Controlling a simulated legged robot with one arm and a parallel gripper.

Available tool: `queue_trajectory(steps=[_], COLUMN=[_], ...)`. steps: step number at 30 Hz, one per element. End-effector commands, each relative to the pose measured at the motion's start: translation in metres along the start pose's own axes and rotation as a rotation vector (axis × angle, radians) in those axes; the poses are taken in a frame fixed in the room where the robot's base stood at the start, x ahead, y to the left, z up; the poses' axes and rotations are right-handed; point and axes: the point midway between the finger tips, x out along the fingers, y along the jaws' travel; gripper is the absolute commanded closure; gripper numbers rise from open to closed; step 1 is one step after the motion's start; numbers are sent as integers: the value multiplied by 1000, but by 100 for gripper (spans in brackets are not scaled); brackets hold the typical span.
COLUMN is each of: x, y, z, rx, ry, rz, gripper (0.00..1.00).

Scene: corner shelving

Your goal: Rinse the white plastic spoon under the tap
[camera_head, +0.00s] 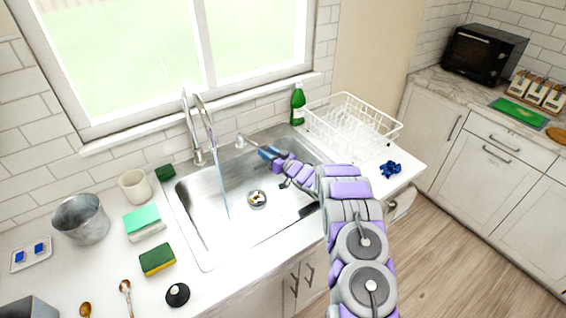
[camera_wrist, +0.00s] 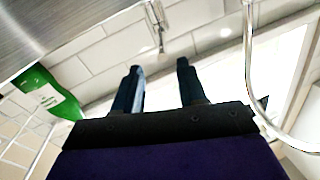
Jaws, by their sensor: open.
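My gripper (camera_head: 266,153) is over the back right part of the steel sink (camera_head: 195,210), open. Its two dark fingers also show in the wrist view (camera_wrist: 160,80), apart, with nothing clearly held between them. The tall chrome tap (camera_head: 197,130) stands at the back of the sink, left of my gripper. A thin bluish stream, seemingly water, falls from it into the sink. In the wrist view, the curved tap pipe (camera_wrist: 249,70) is at the right. I cannot make out a white plastic spoon. A spoon with a brownish bowl (camera_head: 125,286) lies on the front left counter.
A small metal fixture (camera_head: 240,141) stands behind the sink near my fingers. A green bottle (camera_head: 298,104) and a white dish rack (camera_head: 394,128) are at the right. Sponges (camera_head: 157,260), a metal bucket (camera_head: 80,220) and a cup (camera_head: 134,187) crowd the left counter.

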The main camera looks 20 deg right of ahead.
Motion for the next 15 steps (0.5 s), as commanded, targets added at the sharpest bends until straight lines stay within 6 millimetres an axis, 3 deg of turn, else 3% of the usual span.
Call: queue_trajectory(steps=[9,15], x=[-55,-77], y=[2,2], z=[0,1], rx=[3,2], ry=[-4,-2], rz=[4,1], gripper=[59,59])
